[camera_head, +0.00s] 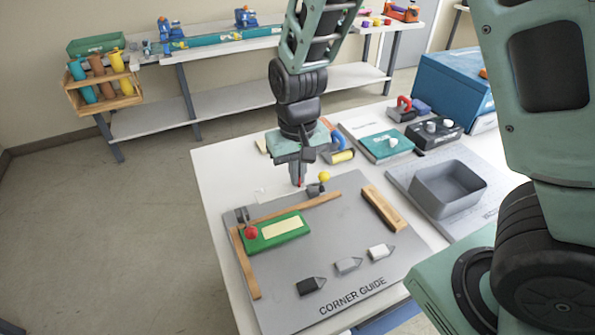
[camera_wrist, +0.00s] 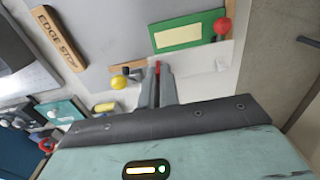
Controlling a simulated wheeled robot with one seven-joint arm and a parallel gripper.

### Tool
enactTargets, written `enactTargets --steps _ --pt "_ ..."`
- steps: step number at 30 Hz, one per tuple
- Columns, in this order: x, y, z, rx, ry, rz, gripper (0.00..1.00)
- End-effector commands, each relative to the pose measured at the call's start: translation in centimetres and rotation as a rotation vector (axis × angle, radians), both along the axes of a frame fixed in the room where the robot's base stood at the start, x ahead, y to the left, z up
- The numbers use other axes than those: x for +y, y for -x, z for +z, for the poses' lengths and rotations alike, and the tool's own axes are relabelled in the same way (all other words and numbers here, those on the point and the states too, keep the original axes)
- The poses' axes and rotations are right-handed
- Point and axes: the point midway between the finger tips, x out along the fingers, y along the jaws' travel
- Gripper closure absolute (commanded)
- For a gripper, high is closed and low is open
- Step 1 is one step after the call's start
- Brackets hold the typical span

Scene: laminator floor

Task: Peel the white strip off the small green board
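The small green board (camera_head: 275,232) lies flat on the grey corner guide plate, against its wooden rails. A pale, whitish strip (camera_head: 282,228) lies flat along its top. The board (camera_wrist: 187,32) and strip (camera_wrist: 178,37) also show at the top of the wrist view. A red-knobbed clamp (camera_head: 251,232) is at the board's left end. My gripper (camera_head: 298,182) points down near the plate's far edge, apart from the board. In the wrist view its fingers (camera_wrist: 159,88) are close together, with a small red piece at the tips; whether they grip it is unclear.
The grey plate (camera_head: 350,265) carries a yellow-knobbed clamp (camera_head: 318,187) close to my gripper, a wooden edge stop (camera_head: 382,208) and several small pointed blocks. A grey bin (camera_head: 449,190) stands right. A small whitish scrap (camera_head: 261,196) lies beyond the rail.

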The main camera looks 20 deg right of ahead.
Motion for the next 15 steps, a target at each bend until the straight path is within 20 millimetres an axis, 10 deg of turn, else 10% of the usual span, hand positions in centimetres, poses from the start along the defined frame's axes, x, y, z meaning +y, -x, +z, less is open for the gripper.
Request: enactTargets --steps 15 --pt "0.0 0.0 1.6 0.0 0.0 0.0 1.0"
